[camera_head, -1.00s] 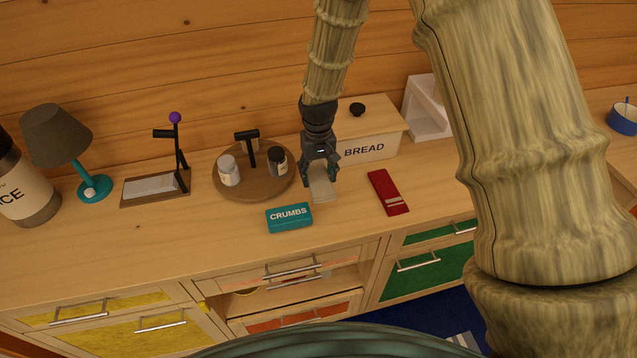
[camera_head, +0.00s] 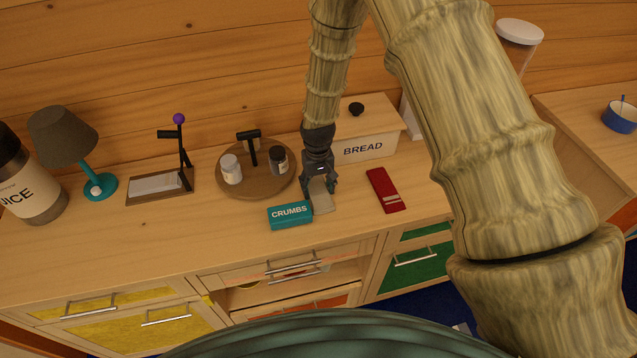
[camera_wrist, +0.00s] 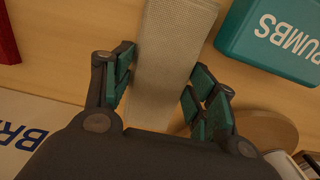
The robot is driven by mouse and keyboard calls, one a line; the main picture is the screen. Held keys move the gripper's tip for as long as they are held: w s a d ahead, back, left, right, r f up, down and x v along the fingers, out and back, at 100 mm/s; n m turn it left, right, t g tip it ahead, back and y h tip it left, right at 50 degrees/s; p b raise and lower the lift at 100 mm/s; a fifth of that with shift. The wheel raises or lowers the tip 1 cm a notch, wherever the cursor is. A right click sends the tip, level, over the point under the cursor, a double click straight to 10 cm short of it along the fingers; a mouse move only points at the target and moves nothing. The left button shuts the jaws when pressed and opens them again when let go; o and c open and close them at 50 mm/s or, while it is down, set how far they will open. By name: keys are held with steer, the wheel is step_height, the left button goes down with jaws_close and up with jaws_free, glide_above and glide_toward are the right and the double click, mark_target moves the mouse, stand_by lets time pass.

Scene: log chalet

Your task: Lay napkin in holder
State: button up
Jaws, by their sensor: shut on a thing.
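A pale beige folded napkin (camera_head: 322,203) is on or just above the counter, right beside the teal CRUMBS box. My gripper (camera_head: 320,187) points down over it and is shut on it; the fingers hide part of the cloth. In the wrist view the napkin (camera_wrist: 172,50) runs lengthwise between the green-padded fingers (camera_wrist: 160,88) and out past their tips. What looks like the holder (camera_head: 160,187), at left on the counter, is a brown tray with a white sheet on it and a black arm with a purple knob at its right end.
The CRUMBS box (camera_head: 290,215) is close to my gripper's left. A round wooden tray (camera_head: 256,190) with two jars and a black handle stands between gripper and holder. A BREAD box (camera_head: 365,147) is behind, a red packet (camera_head: 385,190) right, a lamp (camera_head: 66,138) far left. The front-left counter is clear.

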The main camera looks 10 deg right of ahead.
steer(key=shift+f, duration=0.2)
steer(key=o, duration=0.8)
steer(key=shift+o, duration=0.2)
steer(key=shift+r, duration=0.25)
